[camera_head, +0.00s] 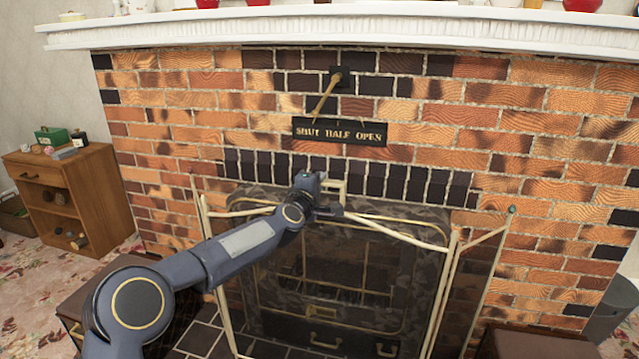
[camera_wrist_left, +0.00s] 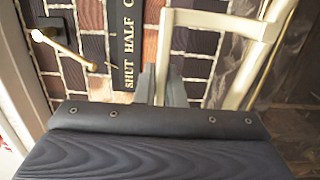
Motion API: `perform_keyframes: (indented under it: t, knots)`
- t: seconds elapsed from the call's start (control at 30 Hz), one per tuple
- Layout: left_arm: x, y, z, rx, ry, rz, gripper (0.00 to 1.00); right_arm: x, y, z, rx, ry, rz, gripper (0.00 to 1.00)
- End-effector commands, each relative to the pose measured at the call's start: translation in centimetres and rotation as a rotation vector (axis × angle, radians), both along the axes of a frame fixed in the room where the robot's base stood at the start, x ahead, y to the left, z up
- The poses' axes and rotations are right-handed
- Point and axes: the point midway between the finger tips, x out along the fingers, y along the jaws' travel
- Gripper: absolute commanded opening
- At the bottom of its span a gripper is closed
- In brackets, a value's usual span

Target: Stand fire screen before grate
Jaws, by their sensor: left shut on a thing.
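The fire screen (camera_head: 447,290) has a cream frame with dark see-through mesh and angled side panels. It stands upright in front of the fireplace opening. The dark grate (camera_head: 330,285), with pale trim, shows through the mesh behind it. My left gripper (camera_head: 328,195) is at the top middle of the screen, shut on its cream handle. In the left wrist view the gripper fingers (camera_wrist_left: 162,88) meet one side of the squared handle loop (camera_wrist_left: 215,22). The screen's feet are out of view, so I cannot tell whether it touches the floor. My right gripper is not in view.
A white mantel shelf (camera_head: 330,30) runs above the brick wall. A brass lever (camera_head: 325,95) and a black lettered plate (camera_head: 340,131) are on the bricks above the screen. A wooden cabinet (camera_head: 100,195) stands at left. Dark boxes flank the hearth.

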Motion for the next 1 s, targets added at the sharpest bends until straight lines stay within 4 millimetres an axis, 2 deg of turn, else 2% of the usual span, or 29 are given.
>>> perform_keyframes:
  t: [0.03,0.47,0.5,0.7,0.87,0.9,1.0]
  knots:
    - [0.0,0.1,0.8,-0.005,-0.012,0.004,0.0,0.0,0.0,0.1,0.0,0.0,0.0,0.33]
    - [-0.1,0.1,0.9,-0.005,-0.012,0.004,0.0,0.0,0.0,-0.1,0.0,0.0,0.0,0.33]
    - [-0.1,0.1,0.9,-0.005,-0.012,0.004,0.1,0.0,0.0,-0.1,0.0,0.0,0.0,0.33]
    - [-0.1,0.1,0.7,-0.004,-0.009,0.003,0.34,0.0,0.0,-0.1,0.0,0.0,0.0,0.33]
    - [-0.1,0.1,0.4,-0.002,-0.005,0.002,0.34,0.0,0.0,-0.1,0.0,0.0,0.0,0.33]
    - [-0.1,0.0,-0.5,0.004,0.006,-0.002,0.37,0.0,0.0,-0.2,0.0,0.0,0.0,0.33]
    - [-0.1,0.0,-0.4,0.003,0.006,-0.002,0.49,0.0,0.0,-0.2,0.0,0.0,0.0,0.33]
